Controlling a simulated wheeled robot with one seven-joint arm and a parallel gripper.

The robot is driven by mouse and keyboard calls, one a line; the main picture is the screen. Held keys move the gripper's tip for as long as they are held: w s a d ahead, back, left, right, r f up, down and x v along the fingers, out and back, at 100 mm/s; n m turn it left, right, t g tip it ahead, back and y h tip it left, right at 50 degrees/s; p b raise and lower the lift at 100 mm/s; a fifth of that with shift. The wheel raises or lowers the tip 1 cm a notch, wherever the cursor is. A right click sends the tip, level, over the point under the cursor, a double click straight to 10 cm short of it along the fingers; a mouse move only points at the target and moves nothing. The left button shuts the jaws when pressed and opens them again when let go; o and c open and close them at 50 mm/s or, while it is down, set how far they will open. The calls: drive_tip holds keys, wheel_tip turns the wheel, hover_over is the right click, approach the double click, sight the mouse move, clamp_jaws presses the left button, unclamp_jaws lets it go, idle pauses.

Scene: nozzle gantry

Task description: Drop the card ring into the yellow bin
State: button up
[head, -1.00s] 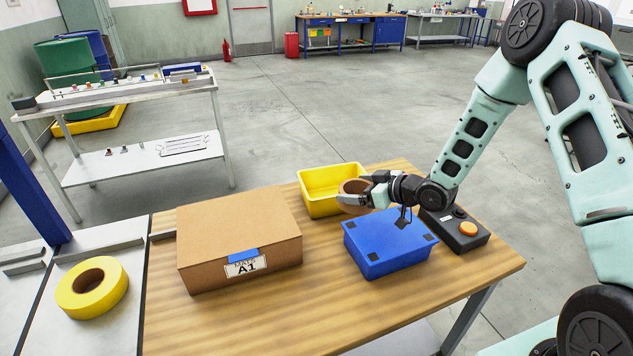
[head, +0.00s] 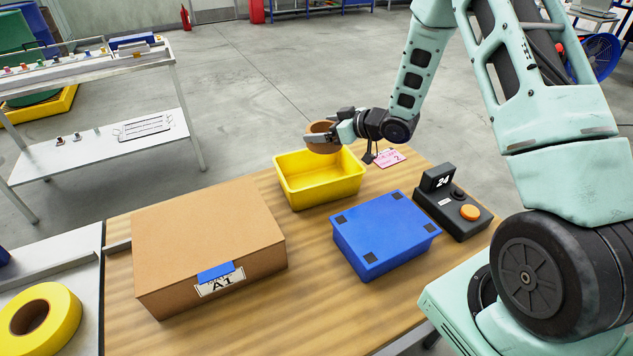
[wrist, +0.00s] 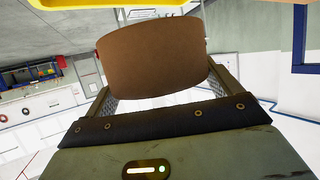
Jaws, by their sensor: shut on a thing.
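The card ring is brown, and in the head view the ring (head: 321,128) is held at the back right of the yellow bin, above its rim. My gripper (head: 322,138) is shut on it. In the wrist view the ring (wrist: 150,57) sits between the two fingers and hides what lies behind it. The yellow bin (head: 322,197) stands open on the wooden table and looks empty where its inside shows. A yellow edge of the bin (wrist: 95,4) shows at the top of the wrist view.
A blue box (head: 386,230) and a black control box with an orange button (head: 470,212) stand right of the bin. A cardboard carton (head: 207,235) is at left on the table (head: 310,300). A pink card (head: 390,158) lies behind. A yellow tape roll (head: 40,318) lies far left.

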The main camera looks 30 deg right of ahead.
wheel_tip(320, 180, down, 3)
drive_tip(key=shift+f+b, duration=0.15)
drive_tip(key=shift+b, duration=0.75)
drive_tip(key=o, duration=0.7)
drive_tip(key=b+v, duration=0.2)
drive_tip(key=v, duration=1.5)
drive_tip(key=shift+s+d, duration=0.2)
drive_tip(key=shift+s, duration=0.05)
drive_tip(key=shift+w+a, duration=0.1)
